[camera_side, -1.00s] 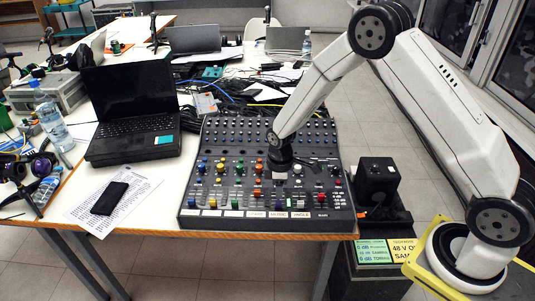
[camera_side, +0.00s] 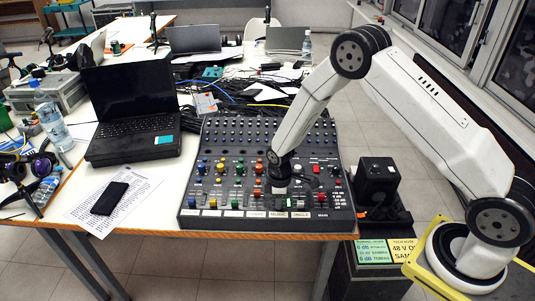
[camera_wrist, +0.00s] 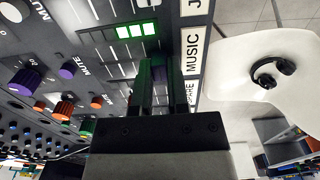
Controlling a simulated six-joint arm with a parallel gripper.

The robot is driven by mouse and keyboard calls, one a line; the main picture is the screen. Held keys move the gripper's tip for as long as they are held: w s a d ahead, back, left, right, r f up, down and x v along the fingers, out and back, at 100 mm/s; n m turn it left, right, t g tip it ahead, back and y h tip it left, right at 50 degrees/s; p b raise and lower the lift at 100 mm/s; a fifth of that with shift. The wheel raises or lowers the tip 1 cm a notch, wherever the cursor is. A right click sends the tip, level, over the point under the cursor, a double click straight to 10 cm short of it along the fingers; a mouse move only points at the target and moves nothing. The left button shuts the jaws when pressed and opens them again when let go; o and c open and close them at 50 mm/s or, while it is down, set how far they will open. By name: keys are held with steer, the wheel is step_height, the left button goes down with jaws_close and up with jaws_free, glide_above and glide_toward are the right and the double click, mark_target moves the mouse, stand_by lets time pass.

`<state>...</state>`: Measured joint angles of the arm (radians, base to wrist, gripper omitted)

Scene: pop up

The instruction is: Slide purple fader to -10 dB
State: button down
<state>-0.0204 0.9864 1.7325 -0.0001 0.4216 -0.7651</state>
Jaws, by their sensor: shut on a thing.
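The mixing console (camera_side: 225,150) lies at the table's front edge. My gripper (camera_side: 279,188) reaches down onto its lower right part, above the white MUSIC label. In the wrist view my gripper (camera_wrist: 153,75) points at the panel, its fingers close together over a slot in the MUSIC channel. It is shut on the purple fader's cap, which the fingers almost wholly hide. The dB marks beside that slot are too small to read. A purple knob (camera_wrist: 24,82) shows at the left in the wrist view.
Orange knobs (camera_wrist: 64,108) and other controls stand close by. A black laptop (camera_side: 135,120) and a phone (camera_side: 110,198) lie left of the console. A black box (camera_side: 377,180) stands to the right.

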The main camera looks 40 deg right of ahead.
steer(key=shift+w+d, duration=1)
steer(key=c, duration=0.5)
jaws_free()
steer(key=shift+c, duration=0.2)
steer(key=shift+r, duration=0.1)
step_height(320, 180, up, 8)
steer(key=shift+f, duration=0.2)
steer(key=shift+r, duration=0.1)
